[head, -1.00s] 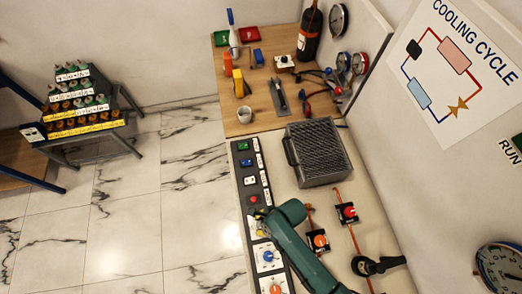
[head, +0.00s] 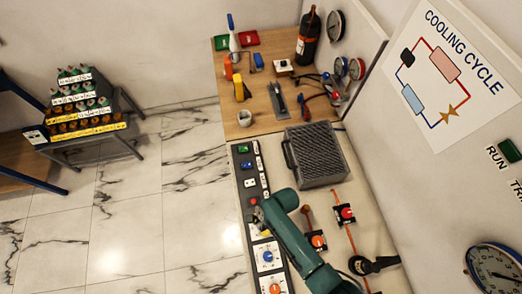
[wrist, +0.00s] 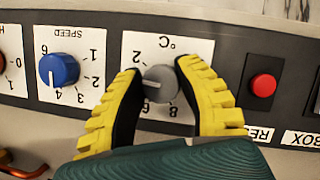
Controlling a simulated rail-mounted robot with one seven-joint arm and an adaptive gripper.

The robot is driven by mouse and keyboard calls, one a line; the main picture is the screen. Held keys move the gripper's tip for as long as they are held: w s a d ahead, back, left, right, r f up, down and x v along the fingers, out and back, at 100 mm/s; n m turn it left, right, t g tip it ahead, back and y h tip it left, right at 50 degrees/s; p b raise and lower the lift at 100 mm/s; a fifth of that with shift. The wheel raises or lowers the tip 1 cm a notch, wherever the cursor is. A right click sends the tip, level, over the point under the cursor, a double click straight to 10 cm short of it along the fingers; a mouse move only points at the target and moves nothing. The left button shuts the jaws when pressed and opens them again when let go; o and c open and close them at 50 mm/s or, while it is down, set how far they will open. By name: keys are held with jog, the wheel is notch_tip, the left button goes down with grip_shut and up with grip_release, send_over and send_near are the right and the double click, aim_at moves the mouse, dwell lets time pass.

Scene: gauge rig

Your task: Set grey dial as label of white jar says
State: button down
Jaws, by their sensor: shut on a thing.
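The grey dial (wrist: 163,84) sits on a white plate marked °C, upside down in the wrist view. Its light pointer line points left in the picture, towards the left finger, between the 2 and the 6. My gripper (wrist: 160,70) has its yellow fingers on both sides of the dial and is shut on it. In the head view my gripper (head: 262,222) is at the control panel, and my arm hides the dial. A small white jar-like vessel (head: 245,118) stands on the wooden bench; I cannot read any label on it.
A blue SPEED dial (wrist: 58,70) is left of the grey dial in the wrist view, a red button (wrist: 263,86) right of it. A grey finned box (head: 318,155) stands behind the panel. A rack of labelled bottles (head: 80,110) stands at the far left.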

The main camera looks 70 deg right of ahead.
jog(key=n+g, duration=0.1)
jog(key=n, duration=0.1)
jog(key=n+g+y, duration=0.1)
jog(key=n, duration=0.2)
jog(key=shift+f+n, duration=0.1)
jog(key=shift+n, duration=0.2)
jog(key=n+g, duration=0.1)
jog(key=n, duration=0.2)
jog(key=n+g, duration=0.1)
jog(key=n, duration=0.2)
jog(key=shift+s+g, duration=0.15)
jog(key=shift+g, duration=0.15)
jog(key=n+g+h, duration=0.1)
jog(key=n, duration=0.5)
jog(key=shift+n+g+h, duration=0.3)
jog(key=shift+g+h, duration=0.1)
jog(key=n+h, duration=0.1)
jog(key=n, duration=0.1)
jog(key=n+g+h, duration=0.1)
jog(key=n, duration=0.2)
jog(key=shift+s+n, duration=0.1)
jog(key=shift+n, duration=0.2)
jog(key=c, duration=0.7)
grip_release()
jog(key=shift+o, duration=0.2)
jog(key=shift+d, duration=0.1)
